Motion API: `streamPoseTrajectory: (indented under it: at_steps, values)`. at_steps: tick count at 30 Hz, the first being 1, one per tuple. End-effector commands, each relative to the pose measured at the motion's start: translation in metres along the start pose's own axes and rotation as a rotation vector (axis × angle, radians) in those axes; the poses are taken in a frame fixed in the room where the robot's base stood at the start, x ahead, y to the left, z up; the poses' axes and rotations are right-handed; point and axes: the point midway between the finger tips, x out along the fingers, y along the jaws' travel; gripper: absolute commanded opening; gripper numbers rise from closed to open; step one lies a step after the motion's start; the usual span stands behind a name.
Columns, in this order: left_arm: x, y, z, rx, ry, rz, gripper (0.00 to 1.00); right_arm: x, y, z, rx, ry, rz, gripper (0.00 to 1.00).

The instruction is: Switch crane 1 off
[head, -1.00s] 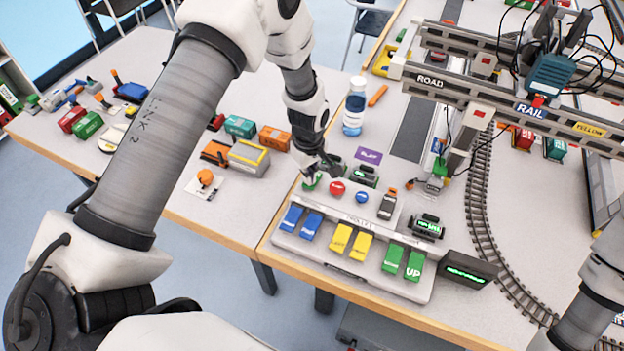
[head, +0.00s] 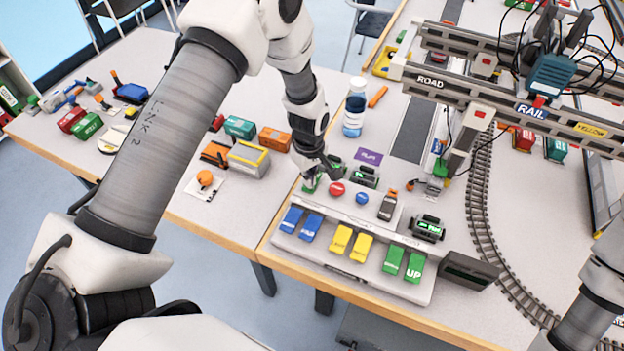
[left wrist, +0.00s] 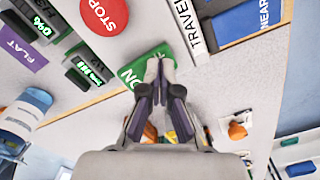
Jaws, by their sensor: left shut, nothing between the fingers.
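The control console (head: 345,268) stands at the table's front edge. Its green ON switch (head: 310,185) is at the back left corner and also shows in the left wrist view (left wrist: 146,66). My left gripper (head: 322,176) is shut and empty, with its fingertips at the green switch; in the left wrist view the closed tips (left wrist: 160,62) overlap its edge. The fingers partly hide the switch. A red STOP button (head: 337,188) is just to the right. The display box (head: 468,270) at the console's right end is dark. My right gripper is out of view.
Blue paddles (head: 301,223), yellow paddles (head: 351,242) and green paddles (head: 404,262) line the console's front. A water bottle (head: 354,108) stands behind it. The gantry crane (head: 500,95) rises at the back right, over curved rail track (head: 480,200).

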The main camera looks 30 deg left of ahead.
Motion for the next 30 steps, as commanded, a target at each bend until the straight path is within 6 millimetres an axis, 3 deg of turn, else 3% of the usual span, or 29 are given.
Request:
streamPoseTrajectory:
  at_steps: [18,30]
  values:
    - [-0.064,0.000,0.000,0.000,0.000,0.001,0.00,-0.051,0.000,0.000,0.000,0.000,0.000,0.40]
    - [-0.066,0.000,0.000,0.000,0.000,0.000,0.00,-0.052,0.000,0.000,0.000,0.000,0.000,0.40]
